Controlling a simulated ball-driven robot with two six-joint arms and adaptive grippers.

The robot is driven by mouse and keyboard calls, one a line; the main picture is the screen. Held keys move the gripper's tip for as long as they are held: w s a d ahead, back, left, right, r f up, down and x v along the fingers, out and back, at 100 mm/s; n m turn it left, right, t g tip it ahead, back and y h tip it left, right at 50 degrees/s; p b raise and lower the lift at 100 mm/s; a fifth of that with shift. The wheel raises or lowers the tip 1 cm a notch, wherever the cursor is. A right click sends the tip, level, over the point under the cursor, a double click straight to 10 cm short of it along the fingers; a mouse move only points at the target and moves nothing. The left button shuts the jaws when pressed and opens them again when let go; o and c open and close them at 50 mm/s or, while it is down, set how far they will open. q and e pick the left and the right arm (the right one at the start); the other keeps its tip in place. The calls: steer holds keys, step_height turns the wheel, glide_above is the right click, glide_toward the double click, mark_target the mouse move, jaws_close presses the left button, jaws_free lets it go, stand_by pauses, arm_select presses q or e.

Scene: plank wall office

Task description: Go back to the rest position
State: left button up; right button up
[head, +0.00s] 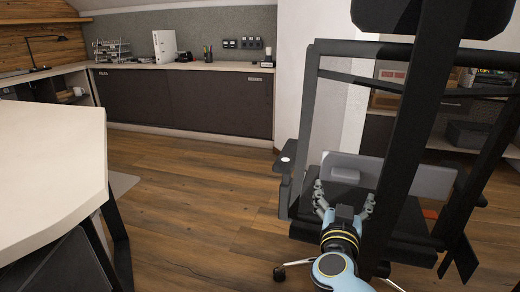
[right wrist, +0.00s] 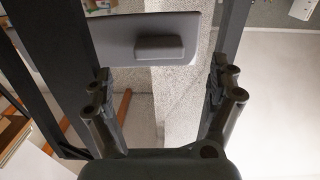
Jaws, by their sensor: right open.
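My right gripper (head: 344,196) is at the lower right of the head view, in front of a dark office chair (head: 300,130) with a tall frame. Its two fingers are spread apart with nothing between them. In the right wrist view the open fingers (right wrist: 162,100) also show, with a grey panel (right wrist: 185,45) beyond them. Whether the gripper touches the chair I cannot tell. My left gripper is not in the head view.
A pale table (head: 50,165) stands at the left. A long dark cabinet (head: 185,103) with a light top runs along the back wall. Shelves (head: 450,112) are at the right, behind the chair. The wooden floor (head: 185,200) between table and chair is clear.

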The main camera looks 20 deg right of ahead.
steer(key=s+a+f+n+g+y, duration=0.25)
steer(key=s+f, duration=0.35)
steer(key=f, duration=0.4)
steer(key=s+a+f+n+g+y, duration=0.15)
steer(key=s+f+y, duration=0.25)
steer(key=s+f, duration=0.45)
steer(key=s+a+f+n+g+y, duration=0.1)
steer(key=s+a+f+n+y, duration=0.2)
steer(key=f, duration=0.8)
steer(key=s+d+f+g, duration=0.2)
steer(key=s+f+g, duration=0.1)
steer(key=s, duration=0.8)
steer(key=s+d+f+g, duration=0.2)
steer(key=s+f, duration=0.3)
steer(key=s, duration=0.7)
steer(key=s+d+f+g, duration=0.2)
steer(key=s+f+g, duration=0.2)
steer(key=s, duration=0.8)
steer(key=shift+p, duration=0.4)
steer(key=shift+s, duration=0.1)
